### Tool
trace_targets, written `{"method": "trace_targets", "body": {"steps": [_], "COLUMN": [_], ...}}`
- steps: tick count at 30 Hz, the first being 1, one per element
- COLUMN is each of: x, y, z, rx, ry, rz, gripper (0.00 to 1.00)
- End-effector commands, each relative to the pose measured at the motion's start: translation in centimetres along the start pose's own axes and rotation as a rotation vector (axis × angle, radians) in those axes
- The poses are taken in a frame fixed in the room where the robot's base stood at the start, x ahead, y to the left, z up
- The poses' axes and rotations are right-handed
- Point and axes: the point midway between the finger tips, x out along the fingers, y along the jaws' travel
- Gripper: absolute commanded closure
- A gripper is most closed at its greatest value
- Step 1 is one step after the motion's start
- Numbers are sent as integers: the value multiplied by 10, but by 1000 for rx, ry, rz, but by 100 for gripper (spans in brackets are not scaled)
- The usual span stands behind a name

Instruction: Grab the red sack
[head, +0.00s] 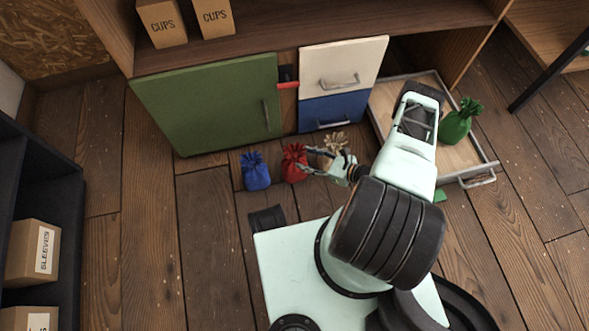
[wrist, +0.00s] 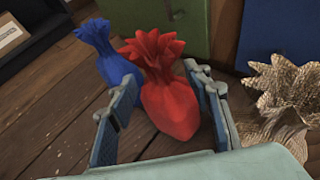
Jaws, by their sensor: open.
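The red sack (head: 294,162) stands on the wooden floor in front of the cabinet, between a blue sack and a tan sack. In the wrist view the red sack (wrist: 168,95) has a gathered, ruffled top and sits between the two fingers of my gripper (wrist: 165,110). The fingers are spread apart, with a gap showing at the left finger; whether the right finger touches the sack I cannot tell. In the head view my gripper (head: 314,162) reaches in from the right at floor height, and the sack's lower right side is partly hidden by it.
The blue sack (head: 256,171) stands close on the left, partly behind the red one in the wrist view. The tan sack (head: 336,143) stands close on the right. A green sack (head: 461,121) sits in an open drawer (head: 480,165). The green cabinet door (head: 205,105) is behind; floor at left is clear.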

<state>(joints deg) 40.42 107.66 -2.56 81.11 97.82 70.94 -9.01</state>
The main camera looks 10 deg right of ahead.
Motion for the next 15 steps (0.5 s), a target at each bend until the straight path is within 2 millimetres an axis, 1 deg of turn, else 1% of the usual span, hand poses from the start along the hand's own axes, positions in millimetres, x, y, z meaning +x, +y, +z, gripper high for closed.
{"method": "trace_targets", "body": {"steps": [5,12,15], "x": [14,47,55], "y": [2,4,4], "z": [1,4,5], "rx": [-2,-3,-2], "ry": [0,1,1], "rz": [3,3,2], "gripper": [54,54,54]}}
